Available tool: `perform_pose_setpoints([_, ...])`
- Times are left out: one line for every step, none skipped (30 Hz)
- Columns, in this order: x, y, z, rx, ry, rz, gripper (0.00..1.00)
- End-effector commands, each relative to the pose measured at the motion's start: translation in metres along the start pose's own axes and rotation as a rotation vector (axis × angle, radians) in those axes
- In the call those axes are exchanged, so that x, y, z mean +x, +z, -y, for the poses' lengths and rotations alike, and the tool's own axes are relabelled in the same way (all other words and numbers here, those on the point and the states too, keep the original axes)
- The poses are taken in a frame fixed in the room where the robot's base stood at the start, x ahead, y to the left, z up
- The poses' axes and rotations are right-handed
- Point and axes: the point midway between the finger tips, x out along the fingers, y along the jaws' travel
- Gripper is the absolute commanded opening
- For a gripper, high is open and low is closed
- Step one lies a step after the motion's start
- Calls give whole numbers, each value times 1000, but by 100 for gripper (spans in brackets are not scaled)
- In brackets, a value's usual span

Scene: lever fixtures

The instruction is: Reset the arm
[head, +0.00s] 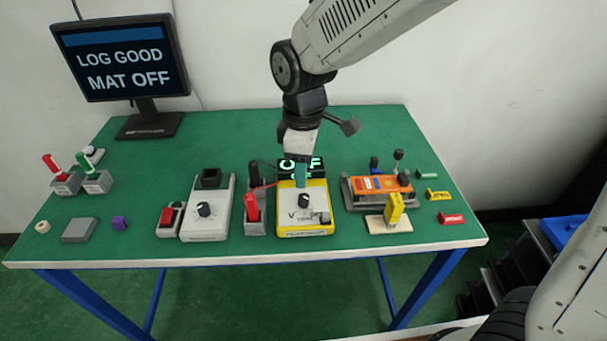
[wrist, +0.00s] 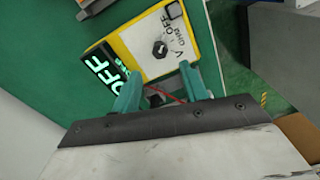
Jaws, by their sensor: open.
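My gripper (head: 300,172) hangs over the middle of the green table, above the back of the yellow meter box, with fingers pointing down. In the wrist view my gripper (wrist: 162,92) shows two teal fingers spread apart with nothing held between them. The yellow meter box (head: 305,232) has a white face, a black knob and a lit green display (head: 287,166) behind it that reads OFF, partly covered by my gripper. The meter box (wrist: 130,42) also shows in the wrist view, just beyond the fingertips. A thin red wire shows between the fingers.
A monitor (head: 120,60) reads LOG GOOD and MAT OFF. A grey knob box (head: 208,215) and a red-lever fixture (head: 252,208) stand left of the meter. An orange device (head: 378,184) and yellow clamp (head: 394,208) stand right. The green table (head: 140,200) has free room at back left.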

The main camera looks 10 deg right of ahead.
Motion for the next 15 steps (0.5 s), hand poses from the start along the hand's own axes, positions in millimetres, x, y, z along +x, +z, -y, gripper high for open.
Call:
perform_pose_setpoints([0, 0, 0, 0, 0, 0, 44])
perform_pose_setpoints([0, 0, 0, 0, 0, 0, 44])
perform_pose_setpoints([0, 0, 0, 0, 0, 0, 44])
perform_pose_setpoints([0, 0, 0, 0, 0, 0, 44])
perform_pose_setpoints([0, 0, 0, 0, 0, 0, 44])
perform_pose_setpoints([0, 0, 0, 0, 0, 0, 44])
perform_pose_setpoints([0, 0, 0, 0, 0, 0, 44])
perform_pose_setpoints([0, 0, 0, 0, 0, 0, 44])
perform_pose_setpoints([0, 0, 0, 0, 0, 0, 44])
perform_pose_setpoints([0, 0, 0, 0, 0, 0, 44])
perform_pose_setpoints([0, 0, 0, 0, 0, 0, 44])
perform_pose_setpoints([0, 0, 0, 2, 0, 0, 44])
perform_pose_setpoints([0, 0, 0, 7, 0, 0, 44])
perform_pose_setpoints([0, 0, 0, 16, -1, 1, 44])
perform_pose_setpoints([0, 1, 1, 37, -4, 5, 44])
